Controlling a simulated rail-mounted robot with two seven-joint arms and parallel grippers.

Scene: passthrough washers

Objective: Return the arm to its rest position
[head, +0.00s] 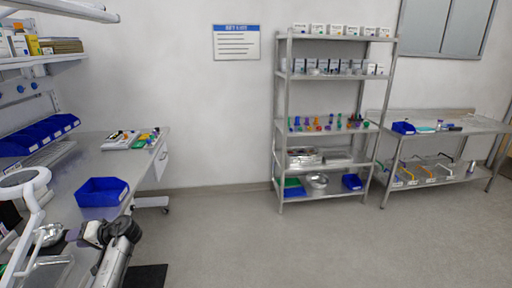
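My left gripper (73,234) is at the lower left, above the front part of the steel workbench (95,165). My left arm (115,255) comes up from the bottom edge, and the gripper points left from its dark wrist. The fingertips are small and lie close to a shiny metal bowl (50,236); I cannot tell whether they touch it or whether they are open. My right gripper is not in view.
A blue bin (102,192) stands on the bench just beyond the gripper. A white magnifier lamp (30,190) rises at the left edge. A steel shelf rack (337,130) and a side table (440,130) stand against the back wall. The middle floor is clear.

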